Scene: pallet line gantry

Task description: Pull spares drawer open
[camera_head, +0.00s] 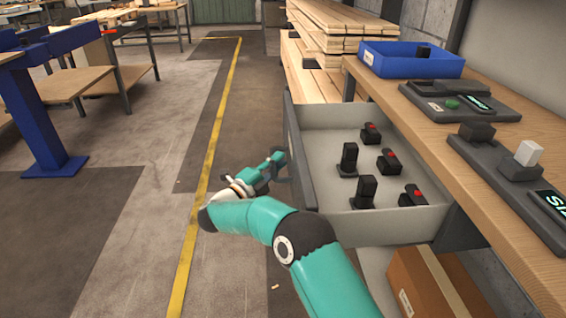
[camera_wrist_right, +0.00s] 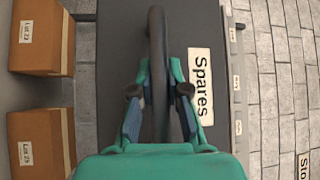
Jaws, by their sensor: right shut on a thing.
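The spares drawer (camera_head: 340,116) is pulled out from under the wooden bench, and its inside shows. Several small black parts (camera_head: 349,160), some with red tops, stand in it. In the right wrist view, the dark drawer front (camera_wrist_right: 205,28) carries a white "Spares" label (camera_wrist_right: 201,85). My right gripper (camera_head: 279,163) is at the outer face of the drawer front. It is shut on the dark bar handle (camera_wrist_right: 157,45), which runs between its fingers. In the head view the handle is mostly hidden by the gripper. My left gripper is not in view.
The bench (camera_head: 480,95) at the right holds a blue bin (camera_head: 412,61) and dark fixtures (camera_head: 460,102). Cardboard boxes (camera_head: 425,284) sit below the drawer. Stacked planks (camera_head: 330,42) stand behind it. The floor left of the drawer, with its yellow line (camera_head: 214,135), is clear.

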